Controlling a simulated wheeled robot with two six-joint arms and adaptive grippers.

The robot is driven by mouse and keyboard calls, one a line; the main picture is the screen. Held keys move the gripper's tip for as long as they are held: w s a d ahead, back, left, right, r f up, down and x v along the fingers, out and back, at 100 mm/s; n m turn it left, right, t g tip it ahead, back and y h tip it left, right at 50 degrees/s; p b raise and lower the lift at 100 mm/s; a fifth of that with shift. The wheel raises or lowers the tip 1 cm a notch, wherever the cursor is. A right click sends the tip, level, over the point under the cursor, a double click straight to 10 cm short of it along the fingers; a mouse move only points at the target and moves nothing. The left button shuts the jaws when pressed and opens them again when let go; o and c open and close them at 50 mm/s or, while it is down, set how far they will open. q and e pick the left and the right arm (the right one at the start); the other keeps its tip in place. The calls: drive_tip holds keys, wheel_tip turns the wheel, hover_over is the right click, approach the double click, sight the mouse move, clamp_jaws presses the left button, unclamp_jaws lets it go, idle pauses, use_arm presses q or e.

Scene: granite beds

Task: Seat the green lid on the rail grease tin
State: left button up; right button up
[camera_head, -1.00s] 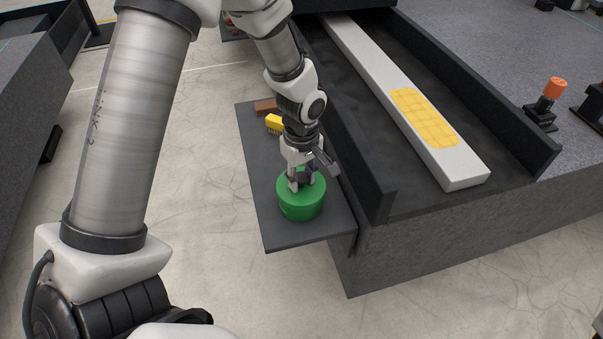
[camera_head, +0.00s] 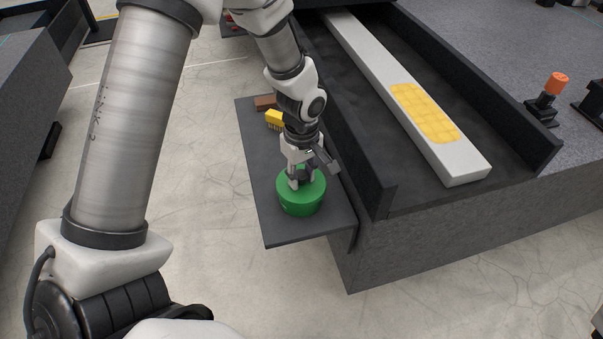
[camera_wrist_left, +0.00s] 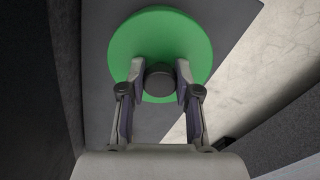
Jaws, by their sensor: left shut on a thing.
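The green lid (camera_head: 314,187) is a round disc with a dark knob (camera_wrist_left: 160,82) at its middle. It lies level over the green rail grease tin (camera_head: 300,207), which stands on the dark side shelf. Lid and tin look lined up, with no clear gap between them, but whether the lid is fully down I cannot tell. My left gripper (camera_head: 300,177) points down from above, shut on the knob. In the left wrist view the lid (camera_wrist_left: 160,35) hides the tin. My right gripper is not in view.
A yellow brush (camera_head: 275,119) and a brown block (camera_head: 265,102) lie on the shelf (camera_head: 262,200) behind the tin. The granite bed's dark side wall (camera_head: 358,150) rises close to the right. The shelf's front left is clear.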

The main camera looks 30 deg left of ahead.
sight(301, 175)
use_arm(q)
drive_tip(key=shift+f, duration=0.3)
drive_tip(key=o, duration=1.1)
drive_tip(key=shift+r, duration=0.1)
wheel_tip(301, 175, up, 12)
drive_tip(key=shift+f, duration=0.1)
